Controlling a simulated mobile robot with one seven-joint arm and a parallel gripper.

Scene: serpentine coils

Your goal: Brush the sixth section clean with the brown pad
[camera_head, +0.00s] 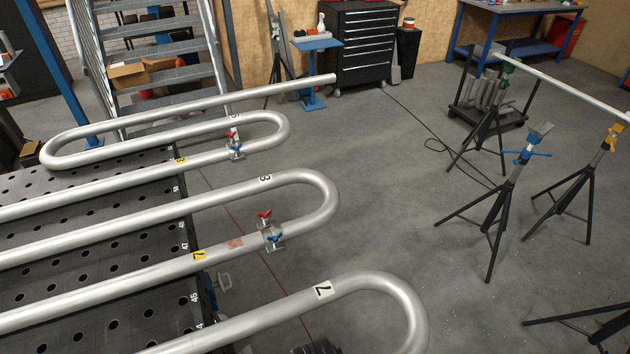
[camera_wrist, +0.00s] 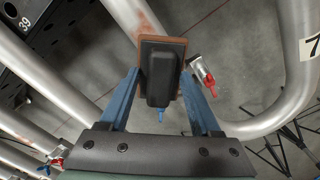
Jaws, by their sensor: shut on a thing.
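The brown pad (camera_wrist: 180,43) has a black block-shaped handle. My gripper (camera_wrist: 160,78) is shut on that handle between its two blue fingers. In the wrist view the pad appears beside a pale metal pipe with a reddish-brown stain (camera_wrist: 147,18); I cannot tell whether they touch. The serpentine coil (camera_head: 120,225) is a row of pale pipes joined by bends, with numbered tags. In the head view a reddish-brown patch (camera_head: 235,243) lies on a straight pipe, right of a yellow tag (camera_head: 199,254). I cannot make out a tag reading six for certain.
A clamp with red and blue handles (camera_head: 270,230) sits on the pipe right of the patch. Another clamp (camera_head: 235,146) is farther back. The perforated table (camera_head: 90,268) lies under the pipes at left. Tripod stands (camera_head: 497,205) stand at right, with open floor between.

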